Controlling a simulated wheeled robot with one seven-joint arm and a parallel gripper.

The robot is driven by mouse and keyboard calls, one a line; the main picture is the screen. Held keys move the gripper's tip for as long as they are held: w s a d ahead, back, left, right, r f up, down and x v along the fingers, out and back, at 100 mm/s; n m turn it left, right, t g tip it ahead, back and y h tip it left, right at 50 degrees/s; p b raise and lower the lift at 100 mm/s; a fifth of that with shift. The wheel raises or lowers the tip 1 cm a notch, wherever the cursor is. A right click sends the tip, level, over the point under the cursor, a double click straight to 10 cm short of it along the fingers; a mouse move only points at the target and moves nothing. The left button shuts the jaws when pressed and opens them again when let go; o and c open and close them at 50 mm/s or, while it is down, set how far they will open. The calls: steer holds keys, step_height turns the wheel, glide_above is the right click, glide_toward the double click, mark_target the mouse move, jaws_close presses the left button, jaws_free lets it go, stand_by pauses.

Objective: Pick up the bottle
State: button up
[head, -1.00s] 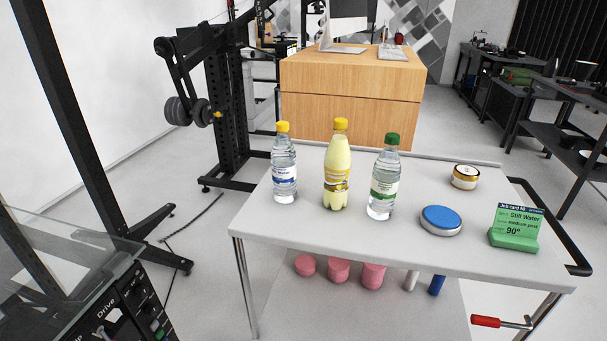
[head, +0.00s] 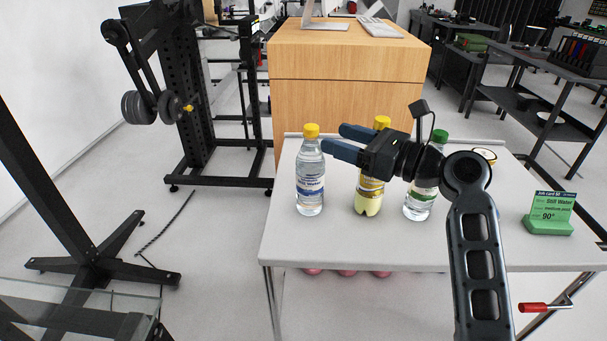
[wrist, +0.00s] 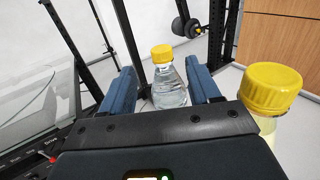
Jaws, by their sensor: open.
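Three bottles stand upright on the white table (head: 300,245). The left one is a clear water bottle with a yellow cap (head: 310,180). The middle one is a pale yellow bottle with a yellow cap (head: 368,198), partly hidden by my gripper. The right one is a clear bottle with a green cap (head: 418,203), partly hidden by my arm. My gripper (head: 335,140) is open and empty, its blue fingers pointing left towards the left bottle's cap. In the wrist view, the clear yellow-capped bottle (wrist: 168,85) shows between the fingers, beyond them. The yellow drink's cap (wrist: 272,88) is close at the right.
A green stand with a "Still Water" job card (head: 549,213) is at the table's right. A small jar (head: 484,155) is partly hidden behind my arm. Pink items (head: 347,272) show below the tabletop. A wooden cabinet (head: 345,90) stands behind; a black rack (head: 190,90) stands at left.

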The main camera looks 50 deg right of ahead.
mark_target(318, 133)
steer(key=w, duration=0.2)
steer(key=shift+w+a+r, duration=0.1)
steer(key=shift+w, duration=0.2)
steer(key=shift+w+a+f+p, duration=0.15)
steer(key=shift+w+f+p, duration=0.05)
steer(key=shift+w, duration=1.1)
steer(key=shift+w+a+f+p, duration=0.1)
steer(key=shift+w+f+p, duration=0.05)
steer(key=shift+w, duration=1.1)
jaws_close()
